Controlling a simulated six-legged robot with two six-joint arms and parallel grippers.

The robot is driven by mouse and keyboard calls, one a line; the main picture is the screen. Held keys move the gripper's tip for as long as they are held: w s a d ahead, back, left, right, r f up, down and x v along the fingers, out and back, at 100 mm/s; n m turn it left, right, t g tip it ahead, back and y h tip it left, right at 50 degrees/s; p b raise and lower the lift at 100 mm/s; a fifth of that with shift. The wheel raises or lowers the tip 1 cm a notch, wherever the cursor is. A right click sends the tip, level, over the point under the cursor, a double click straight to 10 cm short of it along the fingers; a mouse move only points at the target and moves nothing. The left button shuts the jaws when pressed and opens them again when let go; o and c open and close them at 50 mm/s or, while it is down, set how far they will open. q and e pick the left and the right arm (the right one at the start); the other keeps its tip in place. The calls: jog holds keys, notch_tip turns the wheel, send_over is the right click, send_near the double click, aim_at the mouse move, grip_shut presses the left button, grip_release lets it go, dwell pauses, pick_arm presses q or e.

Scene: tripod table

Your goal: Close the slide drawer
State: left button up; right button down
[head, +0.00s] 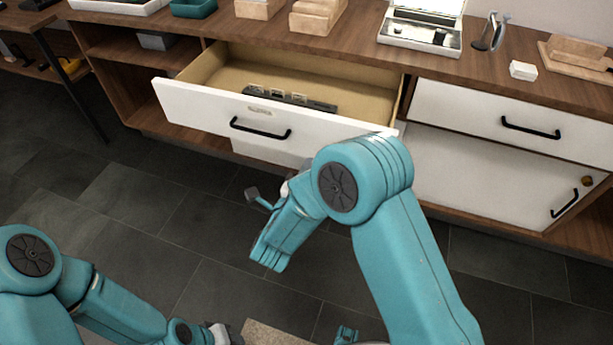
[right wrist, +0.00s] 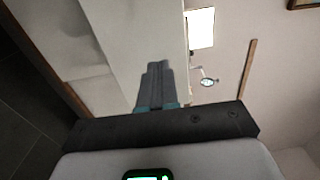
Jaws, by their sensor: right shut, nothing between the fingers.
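The slide drawer (head: 190,103) is pulled out of the wooden cabinet in the head view. It has a white front, a black bar handle (head: 260,132) and a tan inside. A dark long object (head: 316,104) lies in it. My right gripper (right wrist: 157,82) is shut and empty in the right wrist view, with a white panel close by; contact cannot be told. In the head view my right arm hides most of this gripper and overlaps the drawer's right front corner. My left gripper's white body (head: 216,333) is cut off at the bottom edge; its jaws are unclear.
A closed white drawer (head: 464,110) and a white cabinet door (head: 480,185) are on the right. The wooden countertop (head: 375,62) carries wooden blocks, a silver case (head: 420,28) and a small white block (head: 523,70). Dark floor tiles (head: 130,200) in front of the cabinet are clear.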

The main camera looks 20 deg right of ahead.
aim_at(326, 133)
pick_arm(q)
jog(key=shift+w+f, duration=0.15)
jog(key=shift+f, duration=0.1)
pick_arm(e)
jog(key=x, duration=0.9)
jog(key=shift+w+d, duration=0.15)
jog(key=shift+w, duration=0.05)
pick_arm(q)
jog(key=shift+d, duration=0.1)
jog(key=shift+b, duration=0.3)
